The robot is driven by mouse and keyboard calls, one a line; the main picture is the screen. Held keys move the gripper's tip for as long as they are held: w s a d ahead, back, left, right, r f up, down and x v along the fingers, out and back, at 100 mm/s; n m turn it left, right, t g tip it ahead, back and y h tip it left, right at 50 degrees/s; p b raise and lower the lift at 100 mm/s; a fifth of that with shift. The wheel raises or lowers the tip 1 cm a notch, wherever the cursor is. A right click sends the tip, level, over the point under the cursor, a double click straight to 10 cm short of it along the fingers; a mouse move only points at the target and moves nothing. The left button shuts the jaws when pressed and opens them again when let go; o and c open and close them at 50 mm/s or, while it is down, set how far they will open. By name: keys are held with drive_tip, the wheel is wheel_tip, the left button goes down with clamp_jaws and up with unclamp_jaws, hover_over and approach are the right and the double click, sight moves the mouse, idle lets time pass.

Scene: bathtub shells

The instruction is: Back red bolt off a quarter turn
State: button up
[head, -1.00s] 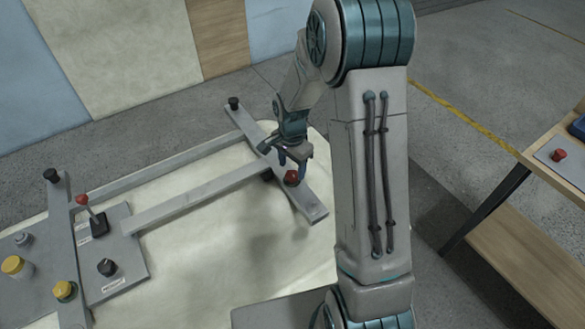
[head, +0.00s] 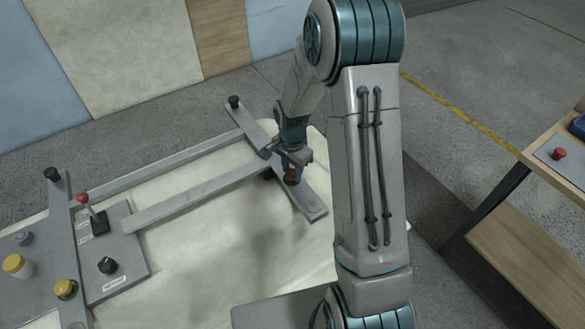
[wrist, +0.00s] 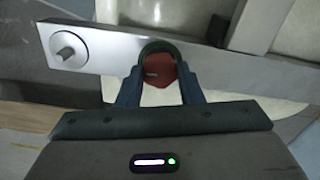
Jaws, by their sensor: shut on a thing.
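The red bolt (head: 291,175) stands on the right metal crossbar (head: 308,202) of a frame on the pale tub shell. In the wrist view the red bolt head (wrist: 160,72) sits between the two blue fingers of my gripper (wrist: 160,88). My gripper also shows in the head view (head: 291,172), coming down over the bolt. It is shut on the red bolt head from both sides. The fingers hide the sides of the head in the head view. A short pale mark shows on the head in the wrist view.
A black knob (head: 234,102) stands at the crossbar's far end. A wooden table (head: 565,150) with a red button stands at right.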

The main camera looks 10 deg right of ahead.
drive_tip(key=shift+n, duration=0.3)
drive_tip(key=n+b, duration=0.2)
drive_tip(key=n, duration=0.2)
drive_tip(key=shift+w, duration=0.1)
drive_tip(key=n+b, duration=0.1)
drive_tip(key=n, duration=0.7)
drive_tip(key=shift+r+n+b, duration=0.1)
drive_tip(key=shift+n+b, duration=0.25)
drive_tip(key=shift+n, duration=1.95)
drive_tip(key=o, duration=1)
drive_tip(key=shift+c, duration=0.2)
